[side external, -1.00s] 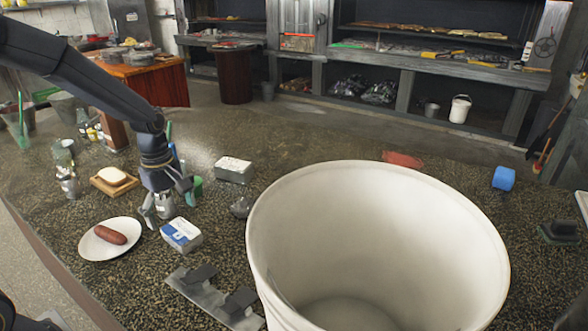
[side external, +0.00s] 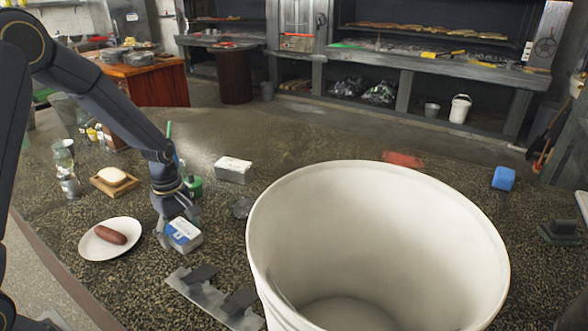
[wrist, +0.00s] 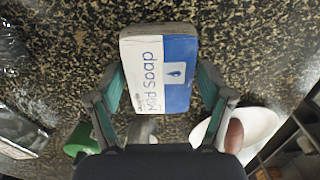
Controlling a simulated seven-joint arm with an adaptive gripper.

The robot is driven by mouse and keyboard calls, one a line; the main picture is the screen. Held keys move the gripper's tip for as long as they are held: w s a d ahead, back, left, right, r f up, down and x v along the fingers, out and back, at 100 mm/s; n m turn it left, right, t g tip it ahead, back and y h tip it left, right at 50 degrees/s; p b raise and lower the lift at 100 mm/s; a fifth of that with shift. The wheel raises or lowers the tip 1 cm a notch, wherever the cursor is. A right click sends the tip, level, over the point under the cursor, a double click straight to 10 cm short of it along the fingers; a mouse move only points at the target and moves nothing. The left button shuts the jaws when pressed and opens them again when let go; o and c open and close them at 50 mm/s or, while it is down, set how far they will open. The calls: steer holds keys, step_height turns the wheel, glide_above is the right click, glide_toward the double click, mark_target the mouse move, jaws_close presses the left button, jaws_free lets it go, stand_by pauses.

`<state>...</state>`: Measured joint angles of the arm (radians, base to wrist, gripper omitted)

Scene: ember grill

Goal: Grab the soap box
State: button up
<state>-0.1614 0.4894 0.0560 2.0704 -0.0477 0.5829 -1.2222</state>
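The soap box is a white and blue carton labelled "Mild soap". It lies on the speckled countertop (side external: 150,285) and shows in the side view (side external: 188,243) and, with its label facing me, in the wrist view (wrist: 158,70). My gripper (side external: 180,228) is down at the box, pointing toward the counter. In the wrist view my gripper (wrist: 158,82) is open, with one finger on each side of the box. Narrow gaps seem to show between the fingers and the box sides. The fingers partly cover the box in the side view.
A large white bucket (side external: 380,220) stands close to the right. A plate (side external: 90,249) with a sausage (side external: 110,236) lies left. A green container (side external: 195,187) and another white box (side external: 233,170) are behind. A metal plate with dark blocks (side external: 212,299) lies in front.

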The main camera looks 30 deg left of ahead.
steer(key=c, duration=0.9)
steer(key=shift+r, duration=0.15)
